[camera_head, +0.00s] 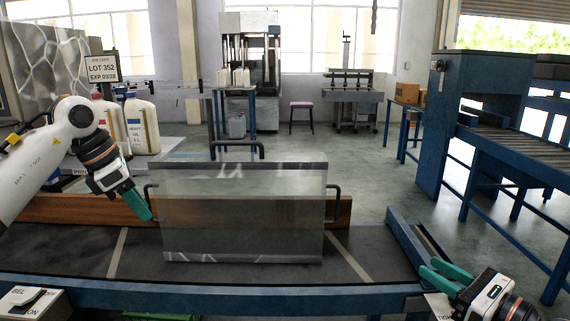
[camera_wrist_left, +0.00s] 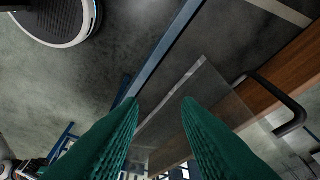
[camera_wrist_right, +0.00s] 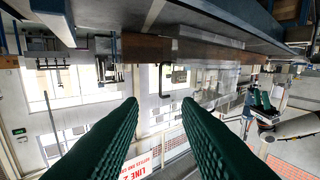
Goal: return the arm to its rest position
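My left arm (camera_head: 40,170) comes in from the left in the head view. Its gripper (camera_head: 145,212) points down and right, beside the clear panel's left handle (camera_head: 150,190). In the left wrist view, its green fingers (camera_wrist_left: 160,100) are apart with nothing between them. My right gripper (camera_head: 429,267) is low at the right in the head view, near the conveyor's right end, with its fingers spread. The right wrist view also shows a clear gap between its fingers (camera_wrist_right: 160,100). Most of the right arm is out of the head view.
A clear panel (camera_head: 240,215) with dark handles stands over the dark conveyor belt (camera_head: 90,250). White jugs (camera_head: 143,125) and a lot sign (camera_head: 103,67) stand behind my left arm. A blue roller frame (camera_head: 475,110) is at the right. Open floor (camera_head: 370,170) lies behind the conveyor.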

